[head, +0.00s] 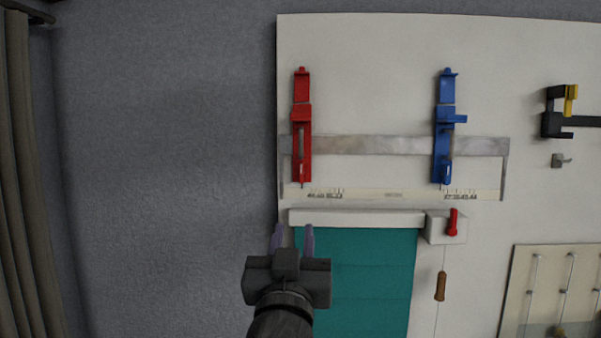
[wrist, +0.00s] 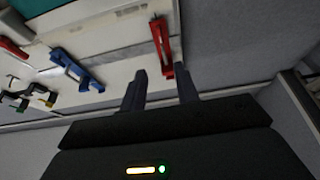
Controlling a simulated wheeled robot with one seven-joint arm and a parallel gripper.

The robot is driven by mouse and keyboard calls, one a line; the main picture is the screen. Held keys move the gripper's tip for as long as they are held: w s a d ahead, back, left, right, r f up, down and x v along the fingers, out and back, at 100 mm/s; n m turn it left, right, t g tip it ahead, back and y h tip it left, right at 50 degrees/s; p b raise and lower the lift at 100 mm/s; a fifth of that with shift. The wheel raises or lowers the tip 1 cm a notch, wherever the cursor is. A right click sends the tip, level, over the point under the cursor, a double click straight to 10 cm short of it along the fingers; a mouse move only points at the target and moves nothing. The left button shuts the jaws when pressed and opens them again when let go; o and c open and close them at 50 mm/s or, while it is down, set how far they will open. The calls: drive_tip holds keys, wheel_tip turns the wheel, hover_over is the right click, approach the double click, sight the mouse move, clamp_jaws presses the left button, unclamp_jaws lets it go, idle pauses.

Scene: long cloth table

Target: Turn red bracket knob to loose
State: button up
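The red bracket (head: 301,125) is mounted upright on the white board at the left end of a grey metal bar. Its knob cannot be clearly told apart at this size. The red bracket also shows in the wrist view (wrist: 162,45), ahead of the fingers. My gripper (head: 293,236) is below the red bracket in the head view, in front of the top of the teal blind. Its two fingers are apart with nothing between them. In the wrist view my gripper (wrist: 160,88) also shows spread fingers, apart from the bracket.
A blue bracket (head: 445,125) is mounted at the bar's (head: 370,145) right part. Below are a teal blind (head: 365,280), a box with a red lever (head: 453,222) and a hanging wooden handle (head: 440,287). A black and yellow clamp (head: 555,112) is far right. Bare wall (head: 160,160) lies left.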

sight(301, 173)
idle(0.3)
drive_tip(key=p+x, duration=0.8)
drive_tip(key=x, duration=0.8)
drive_tip(key=shift+w+r+p, duration=0.25)
drive_tip(key=shift+p, duration=0.1)
drive_tip(key=shift+w, duration=0.45)
drive_tip(key=shift+c, duration=0.2)
clamp_jaws()
